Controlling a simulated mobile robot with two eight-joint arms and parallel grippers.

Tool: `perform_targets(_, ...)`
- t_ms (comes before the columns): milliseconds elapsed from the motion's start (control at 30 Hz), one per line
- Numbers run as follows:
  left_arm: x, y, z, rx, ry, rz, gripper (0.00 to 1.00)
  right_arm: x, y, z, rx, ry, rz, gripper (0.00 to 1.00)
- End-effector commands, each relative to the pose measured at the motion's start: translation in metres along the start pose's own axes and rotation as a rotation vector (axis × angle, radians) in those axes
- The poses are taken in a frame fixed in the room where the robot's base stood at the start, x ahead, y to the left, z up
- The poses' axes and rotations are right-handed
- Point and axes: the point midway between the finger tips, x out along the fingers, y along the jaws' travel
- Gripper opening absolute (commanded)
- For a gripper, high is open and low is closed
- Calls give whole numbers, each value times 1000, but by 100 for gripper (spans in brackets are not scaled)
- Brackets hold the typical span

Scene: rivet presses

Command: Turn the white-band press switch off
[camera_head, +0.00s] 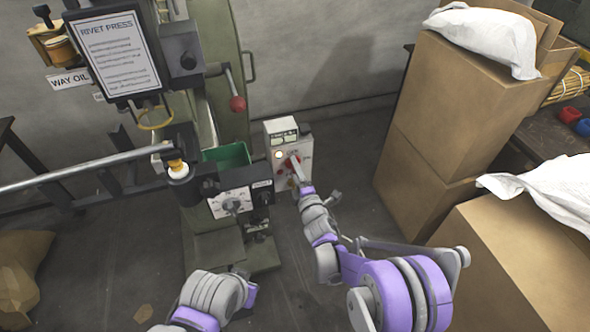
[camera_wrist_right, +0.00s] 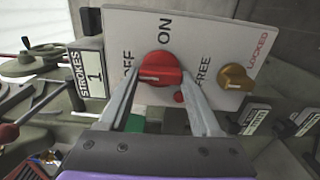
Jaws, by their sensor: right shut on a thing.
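A white control box (camera_head: 301,150) stands beside the green rivet press, with a red knob on its front. In the right wrist view its white panel (camera_wrist_right: 215,40) reads ON, OFF, FREE and LOCKED. The red knob (camera_wrist_right: 160,70) sits below ON and beside OFF; its grip bar lies nearly level in that view. My right gripper (camera_head: 294,160) is at the box, its two fingers shut on either side of the red knob. A brass knob (camera_wrist_right: 236,78) is to the right, below LOCKED. I cannot make out a white band.
The rivet press (camera_head: 238,200) with a dial panel and red-balled lever (camera_head: 237,103) is left of the box. Stacked cardboard boxes (camera_head: 435,110) stand on the right, with white sacks on top. Some floor (camera_head: 345,165) between is clear.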

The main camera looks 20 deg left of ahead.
Motion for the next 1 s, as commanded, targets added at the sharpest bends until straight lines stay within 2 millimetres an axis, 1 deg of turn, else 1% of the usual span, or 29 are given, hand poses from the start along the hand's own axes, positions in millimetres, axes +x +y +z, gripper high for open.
perform_targets(367,0,0,0,0,0,0,0,0,-1,0,-8,0,-1,9)
perform_targets(400,0,0,0,0,0,0,0,0,-1,0,-8,0,-1,70)
perform_targets(533,0,0,0,0,0,0,0,0,0,0,-6,0,-1,94)
perform_targets(567,0,0,0,0,0,0,0,0,0,0,-6,0,-1,95)
perform_targets(867,0,0,0,0,0,0,0,-2,0,0,-5,0,0,95)
perform_targets(967,0,0,0,0,0,0,0,-11,0,0,-5,0,0,95)
perform_targets(1000,0,0,0,0,0,0,0,-17,0,0,-5,0,0,95)
